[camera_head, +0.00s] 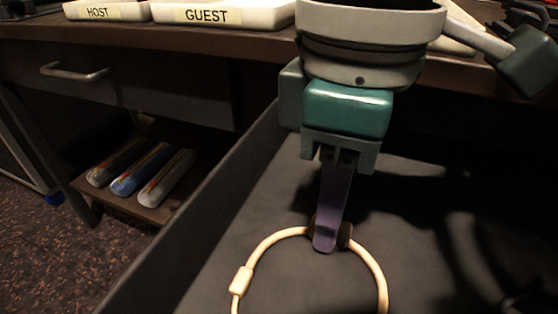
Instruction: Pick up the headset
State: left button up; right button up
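The headset (373,267) is a cream-coloured band that lies in a dark, open drawer-like bin. Its curve faces the desk, and a small cream block (241,280) sits on its left side. The bottom edge of the view cuts it off. My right gripper (326,243) points down into the bin with its purple finger at the top of the band. The finger overlaps the band and a dark pad there. The fingers line up in this view, so I cannot tell whether they are closed on the band. My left gripper is not in view.
The bin's left wall (205,225) rises beside the headset. The desk edge (255,45) runs behind, carrying white trays labelled HOST (104,11) and GUEST (207,16). A low shelf (150,212) at left holds several tubes. The bin floor around the headset looks clear.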

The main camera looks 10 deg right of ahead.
grip_shut()
